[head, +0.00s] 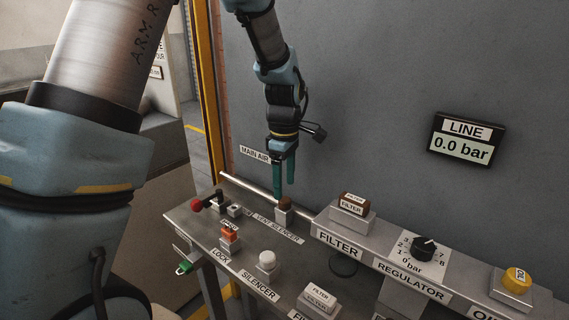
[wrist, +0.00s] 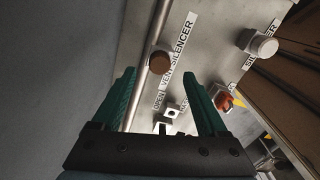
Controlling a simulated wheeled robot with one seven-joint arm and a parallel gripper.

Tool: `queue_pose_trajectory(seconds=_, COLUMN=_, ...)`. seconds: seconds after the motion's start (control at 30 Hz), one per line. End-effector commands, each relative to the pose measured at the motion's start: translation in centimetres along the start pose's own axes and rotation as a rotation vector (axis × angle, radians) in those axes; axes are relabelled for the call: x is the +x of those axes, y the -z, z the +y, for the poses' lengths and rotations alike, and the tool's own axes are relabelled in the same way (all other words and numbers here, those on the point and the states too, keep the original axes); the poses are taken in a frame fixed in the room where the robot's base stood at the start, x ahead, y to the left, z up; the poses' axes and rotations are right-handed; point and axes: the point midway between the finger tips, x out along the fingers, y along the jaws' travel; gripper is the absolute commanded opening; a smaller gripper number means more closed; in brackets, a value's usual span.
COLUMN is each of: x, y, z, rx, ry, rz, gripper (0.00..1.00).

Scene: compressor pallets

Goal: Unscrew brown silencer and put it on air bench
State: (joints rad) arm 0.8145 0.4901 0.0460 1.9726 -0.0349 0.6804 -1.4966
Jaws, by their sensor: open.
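The brown silencer (head: 285,203) stands upright on a small block, the vent silencer port, at the back of the metal air bench (head: 250,244). In the wrist view the brown silencer (wrist: 159,62) shows as a round brown top beside the words VENT SILENCER. My gripper (head: 284,189) points down with its two green fingers apart, just above and behind the silencer in the head view. In the wrist view the open gripper (wrist: 160,78) has nothing between its fingers, and the brown top lies just beyond the fingertips. I cannot tell the exact height gap.
A white silencer (head: 267,260) and an orange lock piece (head: 229,237) stand on the bench. A red-knobbed lever (head: 197,205) is at its left end. A metal pipe (head: 250,186) runs along the back wall. Filter blocks (head: 351,205) and a regulator knob (head: 423,248) stand right.

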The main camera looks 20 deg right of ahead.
Motion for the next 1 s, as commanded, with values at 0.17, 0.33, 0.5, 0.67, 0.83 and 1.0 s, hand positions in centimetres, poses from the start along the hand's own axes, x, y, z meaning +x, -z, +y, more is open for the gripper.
queue_pose_trajectory(seconds=0.17, x=2.7, y=0.1, z=0.0, rx=-0.001, ry=0.003, rz=0.000, gripper=0.76)
queue_pose_trajectory(seconds=0.33, x=4.3, y=0.0, z=0.0, rx=0.000, ry=0.001, rz=0.000, gripper=0.76)
queue_pose_trajectory(seconds=0.5, x=4.8, y=0.0, z=0.0, rx=0.000, ry=0.000, rz=0.000, gripper=0.76)
queue_pose_trajectory(seconds=0.67, x=4.8, y=0.0, z=0.0, rx=0.000, ry=0.000, rz=0.000, gripper=0.76)
queue_pose_trajectory(seconds=0.83, x=4.8, y=0.0, z=0.0, rx=0.000, ry=-0.001, rz=0.000, gripper=0.61)
queue_pose_trajectory(seconds=1.0, x=4.8, y=0.0, z=0.0, rx=0.000, ry=-0.001, rz=0.000, gripper=0.42)
